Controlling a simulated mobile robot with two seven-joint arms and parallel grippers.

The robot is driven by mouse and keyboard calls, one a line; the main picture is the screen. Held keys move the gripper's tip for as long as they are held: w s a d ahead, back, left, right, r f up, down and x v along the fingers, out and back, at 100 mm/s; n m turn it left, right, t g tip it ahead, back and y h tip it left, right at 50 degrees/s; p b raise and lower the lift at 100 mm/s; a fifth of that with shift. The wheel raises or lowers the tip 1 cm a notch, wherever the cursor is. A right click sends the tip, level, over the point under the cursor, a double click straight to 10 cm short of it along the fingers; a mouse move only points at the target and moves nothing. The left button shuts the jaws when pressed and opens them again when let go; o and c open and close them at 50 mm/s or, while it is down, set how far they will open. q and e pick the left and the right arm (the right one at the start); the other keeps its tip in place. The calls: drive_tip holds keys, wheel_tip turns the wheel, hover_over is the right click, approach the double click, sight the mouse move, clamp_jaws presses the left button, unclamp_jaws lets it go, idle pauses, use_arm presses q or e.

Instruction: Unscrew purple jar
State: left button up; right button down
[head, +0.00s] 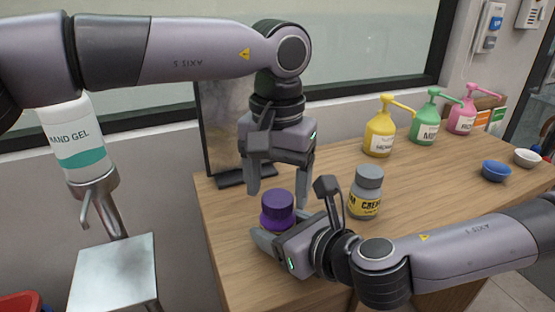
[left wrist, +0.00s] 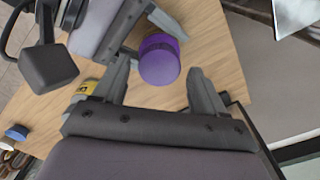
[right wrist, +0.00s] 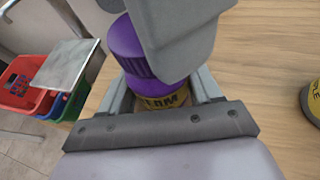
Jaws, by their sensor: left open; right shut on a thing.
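The purple jar (head: 277,210) stands upright near the front left edge of the wooden counter, with its purple lid on. It has a yellow label, seen in the right wrist view (right wrist: 163,101). My right gripper (head: 268,238) is shut on the jar's body from the front. My left gripper (head: 280,190) points down, open and empty, above and just behind the lid. In the left wrist view the purple lid (left wrist: 159,60) shows between and beyond the open left fingers (left wrist: 160,85). Part of the jar's body is hidden by my right gripper.
A grey-lidded jar with a yellow label (head: 365,193) stands to the right of the purple jar. Yellow (head: 380,135), green (head: 425,124) and pink (head: 462,117) pump bottles stand at the back. Blue (head: 497,170) and white (head: 528,158) bowls are at the right. A hand gel dispenser (head: 72,142) is at the left.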

use_arm(q)
drive_tip(key=shift+f, duration=0.75)
